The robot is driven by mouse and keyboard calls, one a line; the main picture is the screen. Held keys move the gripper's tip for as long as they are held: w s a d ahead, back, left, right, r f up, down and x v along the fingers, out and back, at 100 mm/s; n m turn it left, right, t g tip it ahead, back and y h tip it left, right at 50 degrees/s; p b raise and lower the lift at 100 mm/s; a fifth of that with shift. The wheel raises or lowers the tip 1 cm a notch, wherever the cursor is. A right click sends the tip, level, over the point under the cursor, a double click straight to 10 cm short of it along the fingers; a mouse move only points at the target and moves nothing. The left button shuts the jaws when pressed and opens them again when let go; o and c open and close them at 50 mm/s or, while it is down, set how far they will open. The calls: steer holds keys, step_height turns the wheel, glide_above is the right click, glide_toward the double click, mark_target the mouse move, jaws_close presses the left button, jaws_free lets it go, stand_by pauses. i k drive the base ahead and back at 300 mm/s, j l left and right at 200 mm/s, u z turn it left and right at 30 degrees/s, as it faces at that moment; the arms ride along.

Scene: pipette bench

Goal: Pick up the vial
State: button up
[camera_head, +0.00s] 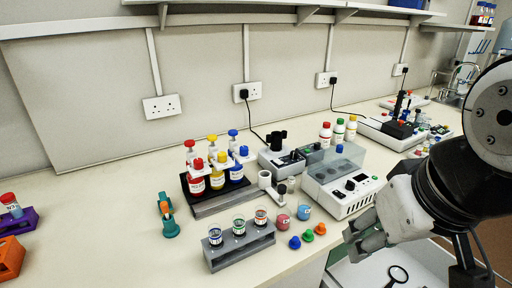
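Three small open glass vials stand upright in a grey rack (243,250) at the front of the bench. They are a blue-marked vial (215,236), a green-marked vial (239,226) and a red-marked vial (261,217). Which one the task means cannot be told. My gripper (357,240) is at the right, near the bench's front edge, to the right of the rack and apart from it. It points left. Its fingers are seen from the side, so their gap is unclear; no held object shows.
Loose caps (308,236) and small pink (282,222) and blue (304,212) containers lie between rack and gripper. A white instrument (345,190) stands behind. Bench at left is mostly clear.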

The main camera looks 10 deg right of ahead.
mark_target(291, 179)
steer(key=i+l+u, duration=0.5)
steer(key=l+u, duration=0.3)
steer(key=i+l, duration=0.05)
steer(key=l, duration=0.05)
